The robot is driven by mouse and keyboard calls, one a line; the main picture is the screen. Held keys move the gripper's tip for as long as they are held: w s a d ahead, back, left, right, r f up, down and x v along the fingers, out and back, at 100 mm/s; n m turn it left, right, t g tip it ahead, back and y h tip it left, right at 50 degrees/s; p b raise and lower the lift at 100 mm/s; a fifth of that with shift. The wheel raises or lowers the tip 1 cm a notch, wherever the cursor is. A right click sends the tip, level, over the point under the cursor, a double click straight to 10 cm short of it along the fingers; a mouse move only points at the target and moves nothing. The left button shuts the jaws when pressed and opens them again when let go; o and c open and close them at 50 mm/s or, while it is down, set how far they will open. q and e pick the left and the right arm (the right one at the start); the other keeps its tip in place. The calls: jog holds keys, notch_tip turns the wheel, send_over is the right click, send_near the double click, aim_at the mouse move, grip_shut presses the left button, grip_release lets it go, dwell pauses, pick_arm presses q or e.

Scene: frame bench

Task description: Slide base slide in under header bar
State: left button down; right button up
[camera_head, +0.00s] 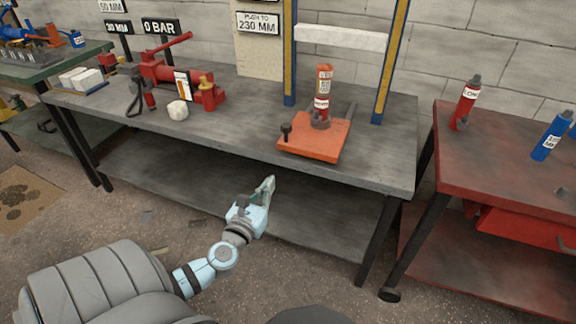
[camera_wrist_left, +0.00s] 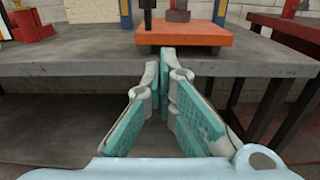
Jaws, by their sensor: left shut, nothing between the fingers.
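The orange base slide (camera_head: 312,145) lies on the grey bench, partly in front of the blue and yellow frame posts. A red cylinder (camera_head: 322,98) stands upright on it, and a dark knob handle (camera_head: 286,131) rises at its front left corner. The white header bar (camera_head: 341,38) spans between the two posts above and behind. My left gripper (camera_head: 268,184) is shut and empty, in front of the bench edge and apart from the slide. In the left wrist view its fingertips (camera_wrist_left: 168,58) meet just before the slide's front edge (camera_wrist_left: 185,38). My right gripper is not in view.
A red hydraulic pump (camera_head: 180,80) and a whitish lump (camera_head: 178,110) are on the bench to the left. A red-topped table (camera_head: 500,165) with red and blue bottles stands at the right. The bench's front edge lies between my left gripper and the slide; bare bench top (camera_head: 235,120) is left of the slide.

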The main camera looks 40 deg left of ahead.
pick_arm(q)
send_near(292, 147)
jog(key=b+x, duration=0.1)
jog(key=x, duration=0.5)
jog(key=shift+w+f, duration=0.1)
jog(key=shift+w, duration=0.15)
jog(key=shift+w+a, duration=0.15)
jog(key=shift+w, duration=0.1)
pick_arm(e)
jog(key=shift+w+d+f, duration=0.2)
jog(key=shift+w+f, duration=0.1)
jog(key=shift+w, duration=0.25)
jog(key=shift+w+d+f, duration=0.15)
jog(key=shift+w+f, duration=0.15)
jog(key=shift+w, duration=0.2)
